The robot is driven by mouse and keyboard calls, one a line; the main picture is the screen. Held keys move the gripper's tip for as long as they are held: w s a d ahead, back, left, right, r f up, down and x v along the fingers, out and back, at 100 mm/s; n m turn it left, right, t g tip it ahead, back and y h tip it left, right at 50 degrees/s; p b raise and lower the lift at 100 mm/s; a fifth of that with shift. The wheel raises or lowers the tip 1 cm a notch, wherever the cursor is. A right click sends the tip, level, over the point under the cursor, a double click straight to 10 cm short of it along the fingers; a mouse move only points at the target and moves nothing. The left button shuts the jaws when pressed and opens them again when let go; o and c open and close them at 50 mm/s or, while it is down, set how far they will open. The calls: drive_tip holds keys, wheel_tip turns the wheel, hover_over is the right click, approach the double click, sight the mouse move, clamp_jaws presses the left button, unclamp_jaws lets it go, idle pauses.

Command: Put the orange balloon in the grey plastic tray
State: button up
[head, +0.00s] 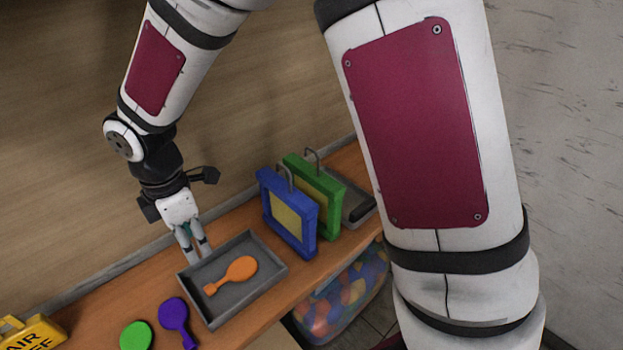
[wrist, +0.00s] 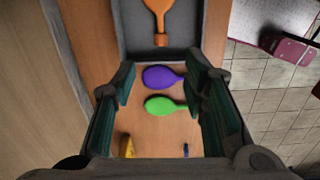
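The orange balloon (head: 238,270) lies flat on the floor of the grey plastic tray (head: 272,281). In the wrist view the balloon (wrist: 158,12) shows at the top, cut off by the frame edge, inside the tray (wrist: 133,45). My gripper (head: 196,250) is by the tray's back-left rim in the head view, apart from the balloon. In the wrist view my gripper (wrist: 161,80) has its fingers spread wide with nothing held between them.
A purple balloon (head: 174,314) and a green balloon (head: 136,336) lie on the wooden table left of the tray. A yellow block (head: 35,333) is at far left. Blue (head: 290,215) and green (head: 318,190) frames stand right of the tray. A bin of balloons (head: 345,298) is below.

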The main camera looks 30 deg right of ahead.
drive_tip(key=s+d+r+m+t, duration=0.1)
drive_tip(key=s+d+r+m, duration=0.2)
drive_tip(key=d+r+m, duration=0.3)
drive_tip(key=s+d+r+m+t, duration=0.2)
drive_tip(key=d+r+m, duration=0.2)
drive_tip(key=d+r, duration=0.45)
drive_tip(key=s+d+r+m+t, duration=0.1)
drive_tip(key=s+d+r+m, duration=0.2)
drive_tip(key=s+m, duration=0.2)
drive_tip(key=s+d+r+m+t, duration=0.1)
drive_tip(key=s+d+r+m, duration=0.2)
drive_tip(key=s+m, duration=0.2)
drive_tip(key=shift+s+d+m, duration=0.25)
drive_tip(key=shift+s+m, duration=0.05)
drive_tip(key=shift+s, duration=0.55)
